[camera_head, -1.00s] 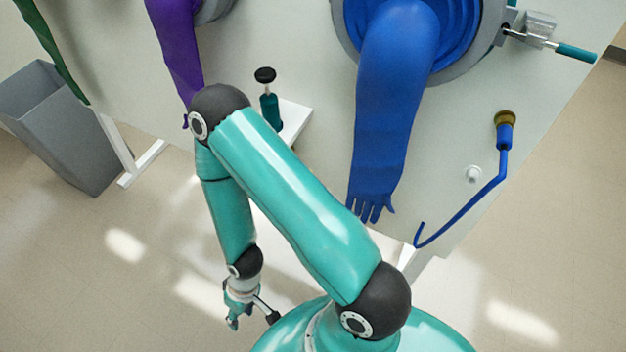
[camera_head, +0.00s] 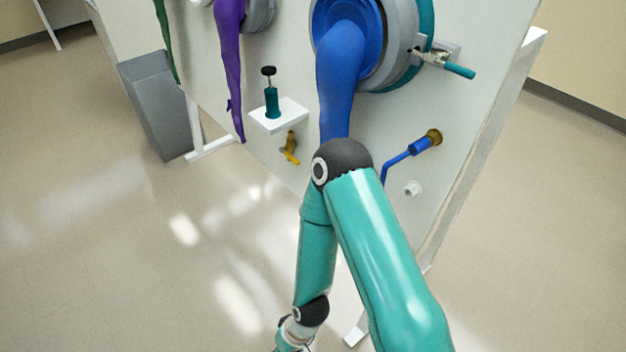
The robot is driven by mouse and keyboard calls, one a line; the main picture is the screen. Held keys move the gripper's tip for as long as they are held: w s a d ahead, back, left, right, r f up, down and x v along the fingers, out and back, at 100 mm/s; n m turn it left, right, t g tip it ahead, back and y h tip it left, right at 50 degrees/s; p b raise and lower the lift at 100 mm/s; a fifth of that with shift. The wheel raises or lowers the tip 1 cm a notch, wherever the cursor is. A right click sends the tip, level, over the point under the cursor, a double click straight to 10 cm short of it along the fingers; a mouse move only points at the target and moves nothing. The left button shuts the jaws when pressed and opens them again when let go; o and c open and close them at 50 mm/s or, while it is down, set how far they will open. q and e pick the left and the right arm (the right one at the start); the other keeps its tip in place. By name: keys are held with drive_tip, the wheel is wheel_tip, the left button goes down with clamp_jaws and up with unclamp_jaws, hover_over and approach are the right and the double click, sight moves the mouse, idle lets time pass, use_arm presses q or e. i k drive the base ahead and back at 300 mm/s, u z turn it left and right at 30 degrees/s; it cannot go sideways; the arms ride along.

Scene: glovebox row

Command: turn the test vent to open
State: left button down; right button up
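The likely test vent is a small brass valve (camera_head: 291,140) with a yellow lever (camera_head: 290,156), low on the pale panel below a white shelf. The lever slants down to the right. My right arm comes in from the lower right, bends at an elbow before the panel and reaches down. My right gripper (camera_head: 289,346) is at the bottom edge, mostly cut off, well below the valve and apart from it. Whether it is open cannot be seen. My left gripper is out of view.
A white shelf (camera_head: 292,117) holds a green plunger-topped cylinder (camera_head: 271,102). A blue glove (camera_head: 341,75) and a purple glove (camera_head: 229,55) hang from ports. A blue pipe (camera_head: 398,160), white knob (camera_head: 412,188) and grey bin (camera_head: 155,105) stand around. The floor at left is clear.

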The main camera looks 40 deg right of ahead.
sight(289, 156)
drive_tip(key=z, duration=0.1)
drive_tip(key=k, duration=1.2)
drive_tip(key=z, duration=0.7)
drive_tip(key=i, duration=0.9)
